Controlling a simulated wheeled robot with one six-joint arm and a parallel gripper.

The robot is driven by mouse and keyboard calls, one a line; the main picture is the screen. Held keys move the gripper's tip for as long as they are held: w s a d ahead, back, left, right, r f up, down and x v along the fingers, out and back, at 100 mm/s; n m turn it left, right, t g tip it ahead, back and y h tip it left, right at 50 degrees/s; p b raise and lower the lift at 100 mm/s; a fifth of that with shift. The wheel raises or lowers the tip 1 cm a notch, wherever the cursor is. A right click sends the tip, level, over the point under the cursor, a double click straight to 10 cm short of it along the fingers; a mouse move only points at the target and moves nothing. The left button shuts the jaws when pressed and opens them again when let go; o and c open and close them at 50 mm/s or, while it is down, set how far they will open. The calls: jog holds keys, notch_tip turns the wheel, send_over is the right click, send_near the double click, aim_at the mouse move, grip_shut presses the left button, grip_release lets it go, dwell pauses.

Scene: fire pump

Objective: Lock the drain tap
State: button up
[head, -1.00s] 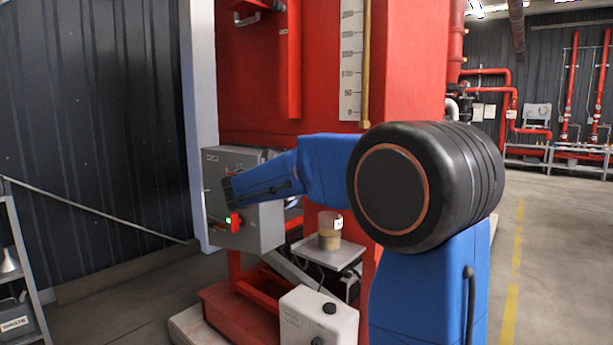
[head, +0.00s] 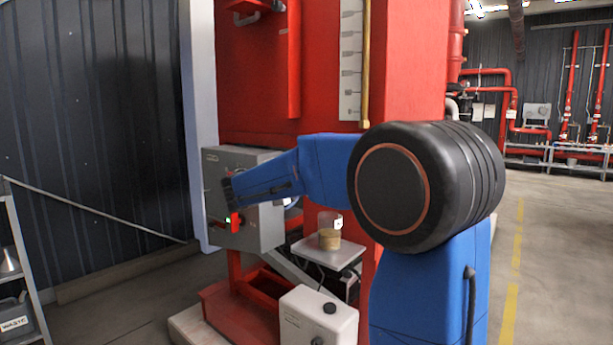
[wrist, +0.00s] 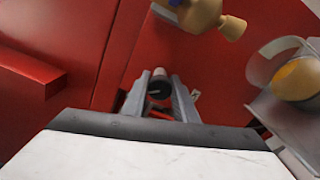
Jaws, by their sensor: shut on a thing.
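A brass tap (wrist: 203,14) shows at the top of the wrist view, against the red metal, with its rounded outlet pointing right. A bit of blue shows at its upper edge, cut off by the frame. My gripper (wrist: 160,92) is shut on a small padlock-like thing (wrist: 158,84), with a dark round end with a slot and some red below. The tap is beyond the fingertips, apart from them. In the head view my blue arm reaches left across the grey box, and the gripper, tap and held thing cannot be made out.
A cup with yellowish contents (wrist: 297,78) stands on a small shelf, right of my gripper; the head view shows it too (head: 330,238). A grey control box (head: 262,225) with a green light is behind my arm. A white box (head: 318,318) stands below. A red ledge (wrist: 30,75) juts at left.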

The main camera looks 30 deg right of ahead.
jog(key=m, duration=0.6)
jog(key=shift+f+m, duration=0.1)
jog(key=shift+m, duration=0.2)
dwell(0.4)
jog(key=o, duration=1)
jog(key=shift+o, duration=0.2)
jog(key=shift+a, duration=0.15)
jog(key=v, duration=1.7)
jog(key=shift+s, duration=0.1)
